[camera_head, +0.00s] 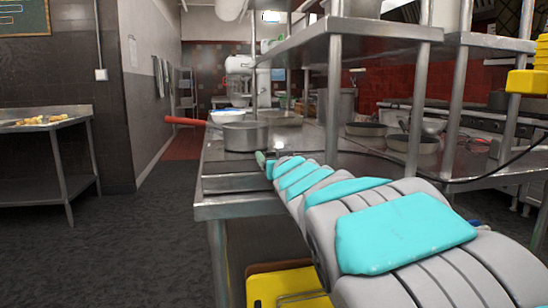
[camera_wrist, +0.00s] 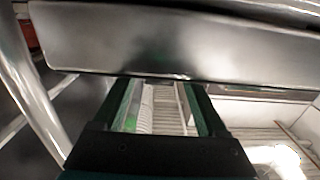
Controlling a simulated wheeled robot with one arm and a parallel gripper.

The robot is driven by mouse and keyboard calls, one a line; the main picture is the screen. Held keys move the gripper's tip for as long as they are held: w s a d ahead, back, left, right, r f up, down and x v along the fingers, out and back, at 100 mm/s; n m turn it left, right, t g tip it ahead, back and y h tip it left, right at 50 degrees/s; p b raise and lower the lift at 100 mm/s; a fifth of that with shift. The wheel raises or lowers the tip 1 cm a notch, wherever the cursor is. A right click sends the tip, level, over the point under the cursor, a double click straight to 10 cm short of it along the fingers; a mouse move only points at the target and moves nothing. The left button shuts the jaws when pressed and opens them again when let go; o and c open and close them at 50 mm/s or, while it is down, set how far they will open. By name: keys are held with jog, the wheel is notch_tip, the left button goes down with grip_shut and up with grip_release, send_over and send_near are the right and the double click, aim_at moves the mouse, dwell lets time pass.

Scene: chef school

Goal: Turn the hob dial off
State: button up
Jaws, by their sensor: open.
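My gripper (camera_wrist: 162,92) is open in the wrist view, its two dark green fingers apart, with nothing seen held between them. A shiny steel panel (camera_wrist: 170,40) lies across the view just beyond the fingertips. A small dark piece at the panel's lower edge shows between the tips; I cannot tell if it is the dial. In the head view, my gripper (camera_head: 265,160) is small and partly hidden at the end of my arm, beside the steel unit (camera_head: 232,183) at the counter's front. A steel pan (camera_head: 246,136) with a red handle stands behind it. No dial is clearly visible.
Steel shelves (camera_head: 350,35) on posts rise above the counter. More pans (camera_head: 412,143) stand to the right, with a range (camera_head: 470,118) behind. A yellow container (camera_head: 288,285) sits below the counter. The floor (camera_head: 120,235) at left is clear up to a side table (camera_head: 45,150).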

jog(key=b+v, duration=0.1)
jog(key=v, duration=0.6)
jog(key=shift+s, duration=0.4)
jog(key=shift+d, duration=0.15)
